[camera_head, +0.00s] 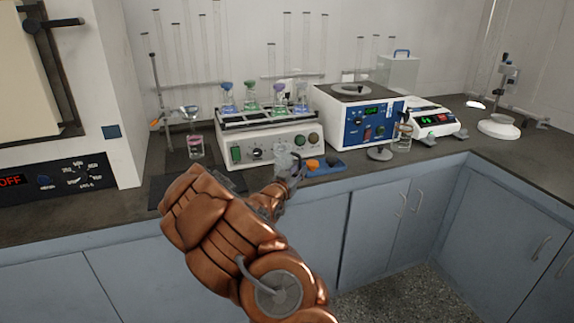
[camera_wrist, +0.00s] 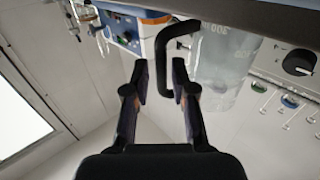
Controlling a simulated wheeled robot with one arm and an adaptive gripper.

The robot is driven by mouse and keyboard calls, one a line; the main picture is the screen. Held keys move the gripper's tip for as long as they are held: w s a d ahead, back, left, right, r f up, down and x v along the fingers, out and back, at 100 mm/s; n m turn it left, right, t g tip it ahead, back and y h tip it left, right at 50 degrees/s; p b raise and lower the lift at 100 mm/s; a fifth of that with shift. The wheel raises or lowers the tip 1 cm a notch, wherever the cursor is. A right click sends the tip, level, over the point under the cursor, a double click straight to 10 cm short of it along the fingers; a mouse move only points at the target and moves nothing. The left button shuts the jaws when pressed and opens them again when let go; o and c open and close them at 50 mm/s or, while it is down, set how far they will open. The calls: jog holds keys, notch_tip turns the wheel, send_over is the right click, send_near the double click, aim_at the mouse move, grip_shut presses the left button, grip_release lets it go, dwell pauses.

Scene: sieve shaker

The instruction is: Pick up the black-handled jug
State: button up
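The black-handled jug (camera_wrist: 228,62) is a clear, graduated vessel with a black loop handle (camera_wrist: 165,48). It appears upside down in the wrist view, at the upper middle. The right finger overlaps the handle's opening. I cannot tell whether either finger touches it. In the head view my gripper (camera_head: 293,182) is small and mostly hidden.
A white shaker (camera_head: 275,143) holding several flasks stands behind the jug. A blue tray (camera_head: 326,165) with an orange item lies close to its right. A blue-fronted device (camera_head: 367,115), a small beaker (camera_head: 402,138) and a balance (camera_head: 436,119) stand farther right. Cabinets (camera_head: 372,215) lie below.

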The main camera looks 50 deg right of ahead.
jog(key=shift+w+d, duration=0.25)
jog(key=shift+d, duration=1.05)
jog(key=shift+c, duration=0.2)
grip_shut()
